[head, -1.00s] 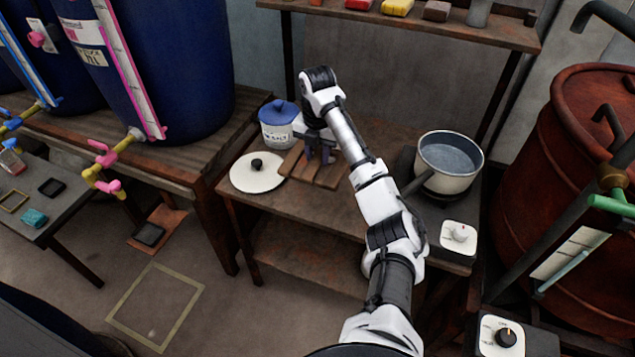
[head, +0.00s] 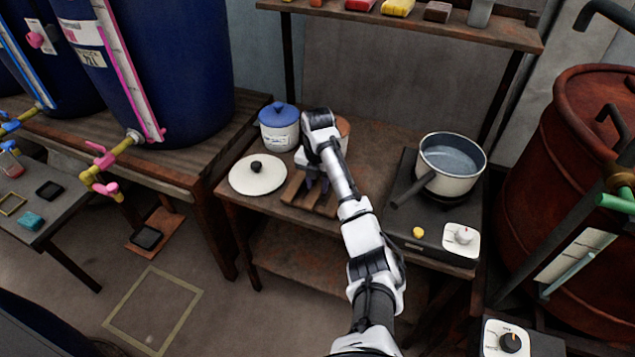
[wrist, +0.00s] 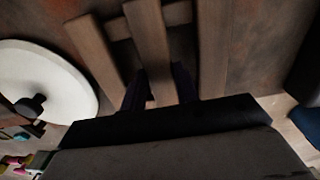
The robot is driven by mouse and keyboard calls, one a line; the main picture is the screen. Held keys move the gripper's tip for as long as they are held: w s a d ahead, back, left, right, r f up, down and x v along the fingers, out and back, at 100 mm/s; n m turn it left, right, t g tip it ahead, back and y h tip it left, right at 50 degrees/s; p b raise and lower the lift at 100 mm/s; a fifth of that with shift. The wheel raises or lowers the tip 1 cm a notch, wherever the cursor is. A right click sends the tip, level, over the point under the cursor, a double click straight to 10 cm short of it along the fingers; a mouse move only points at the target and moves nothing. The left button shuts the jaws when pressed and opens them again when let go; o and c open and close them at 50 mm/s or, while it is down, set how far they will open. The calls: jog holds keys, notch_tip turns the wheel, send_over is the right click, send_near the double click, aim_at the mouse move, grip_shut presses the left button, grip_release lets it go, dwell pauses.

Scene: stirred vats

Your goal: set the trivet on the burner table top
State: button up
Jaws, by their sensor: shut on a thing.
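The trivet (head: 297,190) is a set of brown wooden slats joined by cross bars. In the head view it is at the front left of the burner table top (head: 378,150), beside the white lid. My gripper (head: 317,184) points down and is shut on the trivet. In the wrist view, my two dark fingers (wrist: 160,88) straddle the middle slat of the trivet (wrist: 150,45). I cannot tell whether the trivet touches the table or hangs just above it. My arm hides part of its right side.
The white lid (head: 250,181) lies to the left, with the blue-lidded jar (head: 280,138) behind. A brownish pot (head: 343,128) is partly hidden behind my gripper. A pan (head: 452,180) sits on the black burner (head: 398,225) at right. Bare wood lies between my arm and the burner.

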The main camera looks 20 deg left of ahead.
aim_at(317, 187)
jog(key=shift+f, duration=0.15)
jog(key=o, duration=1.1)
jog(key=shift+c, duration=0.2)
notch_tip(317, 187, up, 12)
jog(key=p, duration=0.2)
jog(key=shift+r, duration=0.2)
